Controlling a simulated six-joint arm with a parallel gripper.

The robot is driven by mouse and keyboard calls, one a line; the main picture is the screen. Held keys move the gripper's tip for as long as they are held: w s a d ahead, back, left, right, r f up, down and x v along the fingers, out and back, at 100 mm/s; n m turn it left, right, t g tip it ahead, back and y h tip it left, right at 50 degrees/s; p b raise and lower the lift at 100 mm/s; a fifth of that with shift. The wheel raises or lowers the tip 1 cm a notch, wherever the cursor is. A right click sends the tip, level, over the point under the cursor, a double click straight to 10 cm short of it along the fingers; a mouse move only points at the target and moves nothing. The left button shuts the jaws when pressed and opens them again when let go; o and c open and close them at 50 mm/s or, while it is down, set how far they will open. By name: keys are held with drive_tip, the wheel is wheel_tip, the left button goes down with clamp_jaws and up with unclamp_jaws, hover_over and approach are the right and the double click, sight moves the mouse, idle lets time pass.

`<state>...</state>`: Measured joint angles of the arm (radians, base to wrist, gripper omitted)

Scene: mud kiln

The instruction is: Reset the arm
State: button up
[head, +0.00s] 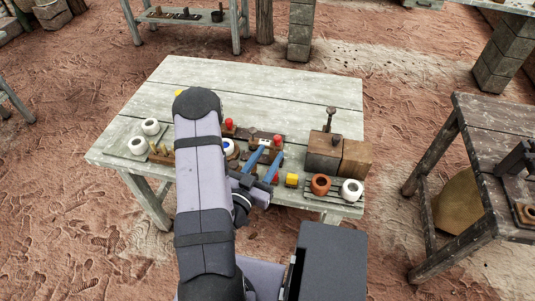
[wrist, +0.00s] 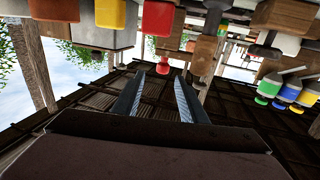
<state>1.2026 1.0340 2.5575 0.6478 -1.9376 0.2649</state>
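My gripper (head: 263,162) is over the front middle of the pale plank table (head: 300,90). Its two blue fingers are spread apart with nothing visible between them. In the wrist view, the fingers of my gripper (wrist: 159,80) also stand apart and empty. My arm crosses the table from the front and hides part of its left half. How high the fingers are above the table is hard to tell.
White pots (head: 138,145) stand at the left. Red-topped pieces (head: 277,141) are close to my gripper. A yellow cube (head: 291,180), a brown pot (head: 320,185), a white pot (head: 351,190) and a wooden block (head: 356,159) are at the right. The table's back is mostly clear.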

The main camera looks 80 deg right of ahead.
idle(0.4)
drive_tip(key=w+a+f+n+t+y+p, duration=0.1)
drive_tip(key=w+a+n+t+y, duration=0.15)
drive_tip(key=w, duration=0.75)
drive_tip(key=w+a+n+t+y+p, duration=0.15)
drive_tip(key=w+t, duration=0.25)
drive_tip(key=w, duration=0.6)
drive_tip(key=w+a+n+t+y, duration=0.35)
drive_tip(key=w+a+y, duration=0.35)
drive_tip(key=w+a, duration=0.5)
drive_tip(key=a+r+n+g+y+p, duration=0.25)
drive_tip(key=a+n+y, duration=0.45)
drive_tip(key=a, duration=1)
drive_tip(key=s+a+r+n+g, duration=0.1)
drive_tip(key=s+a+r+n, duration=0.2)
drive_tip(key=s, duration=0.2)
drive_tip(key=s+a+r+n+g+p, duration=0.1)
drive_tip(key=s+a+r+n+g, duration=0.1)
drive_tip(key=s+a+r+n, duration=0.1)
drive_tip(key=shift+s+a, duration=0.8)
drive_tip(key=shift+s, duration=0.45)
